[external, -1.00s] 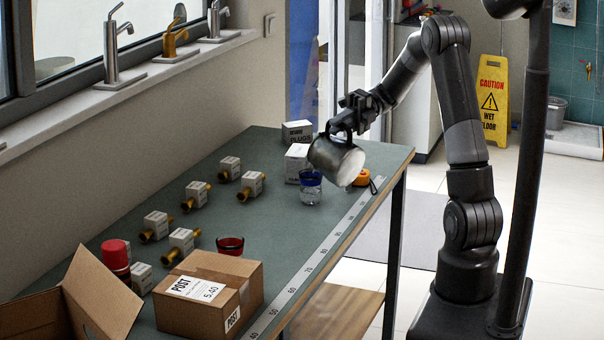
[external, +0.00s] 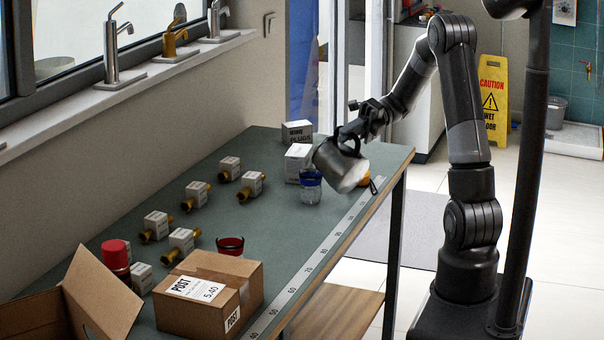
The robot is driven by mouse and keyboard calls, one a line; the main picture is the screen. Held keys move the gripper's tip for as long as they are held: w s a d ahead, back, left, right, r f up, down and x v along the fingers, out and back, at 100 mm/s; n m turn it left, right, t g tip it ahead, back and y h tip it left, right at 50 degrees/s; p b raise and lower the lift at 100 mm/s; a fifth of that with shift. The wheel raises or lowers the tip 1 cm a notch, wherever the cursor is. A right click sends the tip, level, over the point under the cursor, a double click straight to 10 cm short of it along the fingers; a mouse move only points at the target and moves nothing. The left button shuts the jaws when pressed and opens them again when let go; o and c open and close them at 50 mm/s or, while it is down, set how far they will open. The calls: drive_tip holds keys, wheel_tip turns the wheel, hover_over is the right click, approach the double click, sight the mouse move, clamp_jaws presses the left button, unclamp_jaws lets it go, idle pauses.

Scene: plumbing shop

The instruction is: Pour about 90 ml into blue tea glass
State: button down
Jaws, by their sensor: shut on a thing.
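My gripper (external: 352,136) is shut on a grey metal jug (external: 338,163) above the far right part of the bench. The jug is tilted, its base end toward the lower right, beside and a little above the blue tea glass. The blue tea glass (external: 310,187) stands upright on the bench, just below and left of the jug, with a blue band at its top and a clear lower part. I cannot tell how much liquid is in it, and I see no clear stream.
A red glass (external: 230,245) stands behind a closed cardboard box (external: 208,292). White boxes (external: 297,163) stand close behind the blue glass. An orange item (external: 365,180) is partly hidden by the jug. Several brass fittings with small boxes (external: 196,194) occupy the left. A ruler strip (external: 318,255) follows the front edge.

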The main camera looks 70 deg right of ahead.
sight(362, 157)
drive_tip(key=shift+s+a+f+n+t, duration=0.15)
drive_tip(key=shift+s+a+f+n, duration=0.1)
drive_tip(key=shift+s+f+n, duration=0.3)
drive_tip(key=shift+s+a+f+n+t, duration=0.2)
drive_tip(key=shift+s+f+n, duration=0.25)
drive_tip(key=shift+s+f, duration=0.15)
drive_tip(key=shift+s+a+f+n, duration=0.15)
drive_tip(key=shift+s+f+n, duration=0.2)
drive_tip(key=shift+f, duration=0.15)
drive_tip(key=shift+s+a+f+n, duration=0.1)
drive_tip(key=shift+s+f+n, duration=0.15)
drive_tip(key=shift+f+n, duration=0.15)
drive_tip(key=shift+f, duration=0.1)
drive_tip(key=shift+s+a+f+n+t, duration=0.15)
drive_tip(key=shift+s+f+n+t, duration=0.25)
drive_tip(key=shift+f, duration=0.2)
drive_tip(key=s+a+f+n+t, duration=0.1)
drive_tip(key=s+a+f+n, duration=0.2)
drive_tip(key=s+f+n, duration=0.4)
drive_tip(key=shift+s+f+y+b, duration=0.3)
drive_tip(key=shift+f+y+b, duration=0.1)
drive_tip(key=shift+f, duration=0.85)
drive_tip(key=shift+w+n, duration=0.1)
drive_tip(key=shift+n, duration=0.25)
